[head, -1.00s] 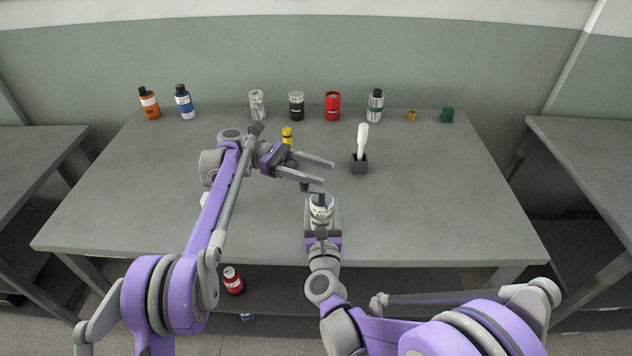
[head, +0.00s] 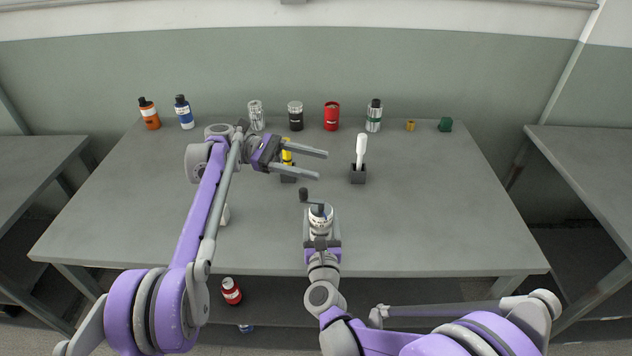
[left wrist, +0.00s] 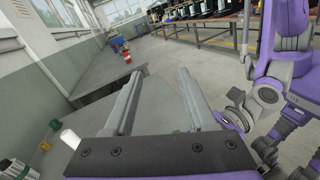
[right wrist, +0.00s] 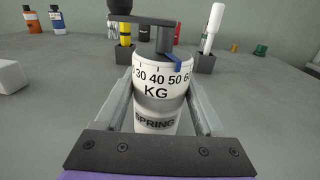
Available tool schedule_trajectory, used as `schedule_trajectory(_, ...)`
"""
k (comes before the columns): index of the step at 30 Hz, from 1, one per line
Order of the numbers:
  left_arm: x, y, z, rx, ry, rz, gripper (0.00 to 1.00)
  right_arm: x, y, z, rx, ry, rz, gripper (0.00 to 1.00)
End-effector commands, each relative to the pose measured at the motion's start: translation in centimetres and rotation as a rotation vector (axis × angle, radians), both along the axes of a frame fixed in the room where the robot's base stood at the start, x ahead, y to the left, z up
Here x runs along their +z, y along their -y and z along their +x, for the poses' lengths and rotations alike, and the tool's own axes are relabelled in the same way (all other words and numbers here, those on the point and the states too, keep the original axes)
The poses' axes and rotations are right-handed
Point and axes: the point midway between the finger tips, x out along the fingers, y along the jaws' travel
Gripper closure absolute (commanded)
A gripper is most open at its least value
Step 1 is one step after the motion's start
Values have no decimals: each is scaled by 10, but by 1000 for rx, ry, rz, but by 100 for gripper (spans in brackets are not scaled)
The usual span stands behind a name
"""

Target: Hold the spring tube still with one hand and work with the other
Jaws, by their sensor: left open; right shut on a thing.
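The spring tube (head: 320,222) is a white and silver cylinder standing upright near the front of the table. My right gripper (right wrist: 158,100) is shut around its body, below the KG scale. A crank arm (right wrist: 150,19) with a dark knob (head: 304,195) sits on top; the knob points left and away in the head view. A blue pointer (right wrist: 173,58) lies by the 50 mark. My left gripper (head: 321,166) is open and empty, beyond the knob and apart from it; its fingers (left wrist: 162,72) hold nothing.
A dark holder (head: 358,176) carries a white-handled tool (head: 360,150); a second holder with a yellow tool (head: 286,158) is partly behind my left gripper. Bottles and cans line the back edge. A white block (right wrist: 10,76) lies left of the tube.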

Motion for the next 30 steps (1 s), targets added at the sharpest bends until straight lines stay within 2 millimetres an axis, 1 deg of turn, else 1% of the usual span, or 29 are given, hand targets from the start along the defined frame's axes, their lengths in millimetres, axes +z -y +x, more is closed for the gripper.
schedule_trajectory(1,-3,-6,1,23,82,-25,43,0,0,0,0,0,0,94)
schedule_trajectory(9,-23,-35,5,144,667,-164,43,0,0,0,0,0,0,94)
schedule_trajectory(16,-39,-60,3,223,1185,-222,43,0,0,0,0,0,0,94)
schedule_trajectory(23,-57,-75,3,233,1703,-273,43,0,0,0,0,0,0,94)
schedule_trajectory(30,-75,-90,1,197,2243,-297,43,0,0,0,0,0,0,94)
